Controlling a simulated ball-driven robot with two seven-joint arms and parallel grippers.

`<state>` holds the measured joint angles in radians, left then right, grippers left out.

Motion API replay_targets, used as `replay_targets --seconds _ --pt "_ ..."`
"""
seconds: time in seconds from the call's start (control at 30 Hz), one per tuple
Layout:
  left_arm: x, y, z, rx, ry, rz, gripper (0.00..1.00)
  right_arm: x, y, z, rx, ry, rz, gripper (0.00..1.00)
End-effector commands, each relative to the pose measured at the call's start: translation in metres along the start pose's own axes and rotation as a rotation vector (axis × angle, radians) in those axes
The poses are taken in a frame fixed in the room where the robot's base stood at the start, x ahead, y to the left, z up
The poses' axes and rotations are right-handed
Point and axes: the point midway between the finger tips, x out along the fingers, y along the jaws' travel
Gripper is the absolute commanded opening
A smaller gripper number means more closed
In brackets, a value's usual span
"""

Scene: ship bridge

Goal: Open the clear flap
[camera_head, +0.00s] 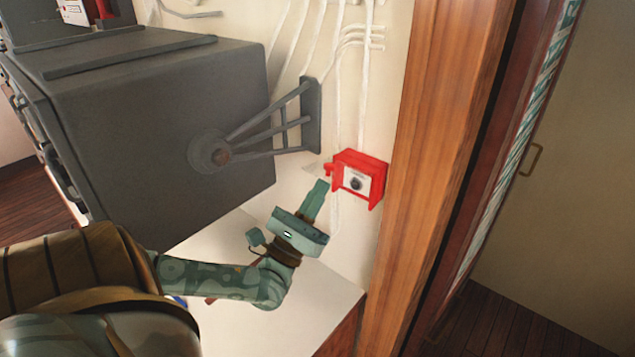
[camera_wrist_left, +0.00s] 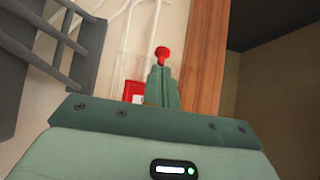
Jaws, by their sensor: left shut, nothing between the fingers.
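A red box (camera_head: 372,186) with a pale face and a round dark button is fixed to the wall, left of a wooden post. A small red knob (camera_head: 328,169) stands out at the box's left side. The clear flap is hard to make out; a faint pale edge left of the knob may be part of it, and I cannot tell its angle. My left gripper (camera_head: 321,184) is shut and empty, its tips just below the knob. In the left wrist view the knob (camera_wrist_left: 162,52) shows just beyond the fingertips (camera_wrist_left: 160,70); I cannot tell whether they touch. The box (camera_wrist_left: 132,89) is partly hidden behind the fingers.
A large grey cabinet (camera_head: 150,110) with a bracketed arm (camera_head: 265,133) stands left of the box. White pipes (camera_head: 362,60) run up the wall above it. The wooden post (camera_head: 440,130) closes off the right. A pale surface (camera_head: 310,285) lies below my left arm.

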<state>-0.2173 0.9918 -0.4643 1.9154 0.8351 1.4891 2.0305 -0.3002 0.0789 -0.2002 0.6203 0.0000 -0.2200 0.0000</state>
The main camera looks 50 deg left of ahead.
Motion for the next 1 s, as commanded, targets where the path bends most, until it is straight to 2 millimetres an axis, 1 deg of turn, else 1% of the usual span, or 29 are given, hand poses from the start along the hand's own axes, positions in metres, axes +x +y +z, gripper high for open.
replay_targets --seconds 0.17,0.27,0.37,0.6,0.7,0.83,0.9,1.0 --pt "-0.002 0.0 0.0 0.0 0.0 0.0 0.0 0.001 0.002 0.001 -0.001 -0.001 0.003 0.36" --pt "-0.013 0.0 -0.002 0.0 0.002 -0.002 0.0 0.005 0.002 0.002 -0.002 -0.002 0.003 0.36" --pt "-0.034 0.0 -0.003 0.0 0.005 -0.001 0.0 0.013 0.002 0.003 -0.001 -0.002 0.002 0.36" --pt "-0.101 0.0 -0.004 0.001 0.006 -0.001 0.0 0.034 0.001 0.006 -0.001 -0.005 0.002 0.36" --pt "-0.125 0.0 -0.004 0.0 0.004 0.0 0.0 0.041 0.0 0.007 -0.001 -0.006 0.001 0.36" --pt "-0.148 0.0 -0.002 0.0 0.003 0.001 0.0 0.047 0.0 0.008 -0.001 -0.006 0.001 0.36" --pt "-0.156 0.0 -0.002 0.0 0.002 0.0 0.0 0.049 -0.001 0.009 -0.001 -0.007 0.001 0.36" --pt "-0.162 0.0 -0.001 0.0 0.001 0.0 0.0 0.05 -0.001 0.009 -0.001 -0.007 0.0 0.36"
